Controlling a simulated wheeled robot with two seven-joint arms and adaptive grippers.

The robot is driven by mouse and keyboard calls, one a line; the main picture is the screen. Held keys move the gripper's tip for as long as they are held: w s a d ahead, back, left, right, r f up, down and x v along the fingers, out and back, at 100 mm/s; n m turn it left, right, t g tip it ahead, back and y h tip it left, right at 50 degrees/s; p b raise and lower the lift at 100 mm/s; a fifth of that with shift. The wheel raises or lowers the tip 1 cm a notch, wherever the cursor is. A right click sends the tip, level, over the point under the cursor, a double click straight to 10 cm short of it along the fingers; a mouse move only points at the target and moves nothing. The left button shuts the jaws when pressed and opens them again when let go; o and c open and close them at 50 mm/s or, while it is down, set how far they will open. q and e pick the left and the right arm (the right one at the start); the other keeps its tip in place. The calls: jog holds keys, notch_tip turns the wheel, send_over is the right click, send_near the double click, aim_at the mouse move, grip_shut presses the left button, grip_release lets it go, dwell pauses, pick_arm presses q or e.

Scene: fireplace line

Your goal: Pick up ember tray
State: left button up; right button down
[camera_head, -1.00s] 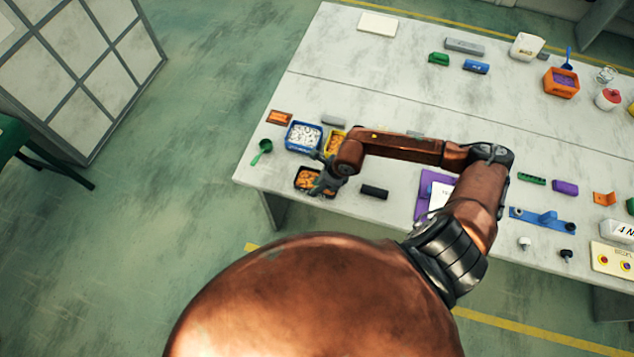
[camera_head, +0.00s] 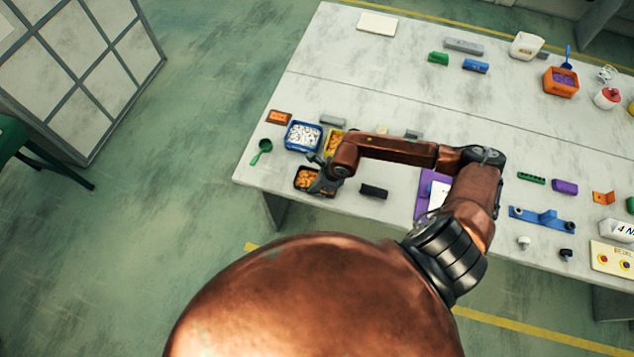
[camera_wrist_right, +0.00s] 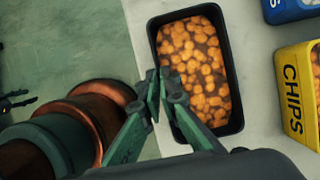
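The ember tray (camera_head: 301,188) is a small black tray full of orange pieces, near the front left corner of the table. In the right wrist view the tray (camera_wrist_right: 234,95) lies flat on the table. My right gripper (camera_head: 318,172) is at the tray's edge. In the right wrist view its fingertips (camera_wrist_right: 160,92) are close together, one on each side of the tray's left wall, and look shut on it. Part of the tray is hidden behind the gripper in the head view.
A blue bin (camera_head: 291,147) of white pieces and a yellow CHIPS bin (camera_wrist_right: 290,90) stand close to the tray. A green scoop (camera_head: 262,149) lies to the left, and a black block (camera_head: 374,191) to the right. The table's front edge is near.

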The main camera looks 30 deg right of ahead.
jog(key=shift+r, duration=0.1)
dwell(0.4)
jog(key=shift+r, duration=0.5)
jog(key=s+d+r, duration=0.5)
jog(key=s+r, duration=0.6)
jog(key=s, duration=0.2)
jog(key=shift+r, duration=0.4)
